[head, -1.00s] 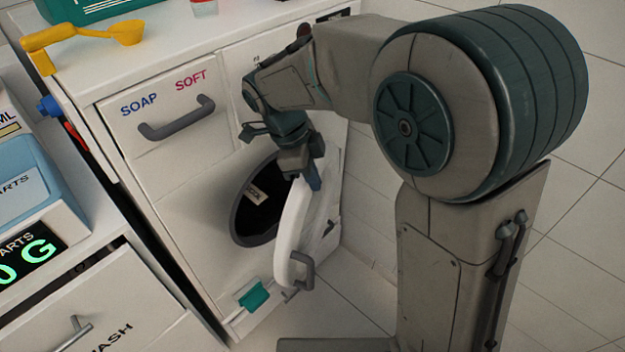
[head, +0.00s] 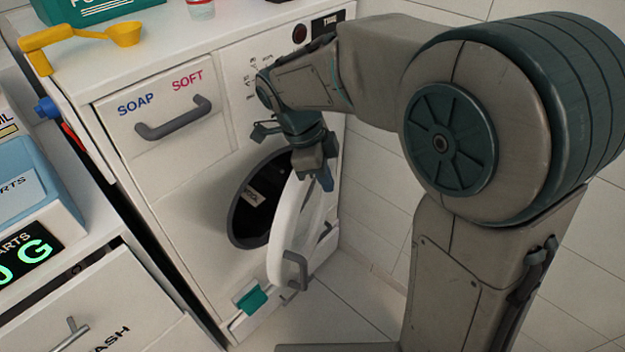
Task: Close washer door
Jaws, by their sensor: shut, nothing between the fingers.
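The white washer (head: 190,215) stands in the middle of the view. Its round dark opening (head: 249,212) shows in the front panel. The round white washer door (head: 294,222) stands partly open, hinged toward the right and seen nearly edge-on, with a grey handle (head: 296,268) low on its near side. My gripper (head: 325,184) points down at the top of the door, at its outer side. It is shut and empty. It looks close to the door's upper rim, but I cannot tell whether it touches. The arm hides part of the washer's upper right panel.
The soap drawer (head: 165,112) is shut, with a grey handle. A teal tab (head: 251,299) sits low on the washer front. A yellow scoop (head: 95,38) lies on top. A cabinet with a drawer (head: 85,310) stands at left. Tiled floor is clear at lower right.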

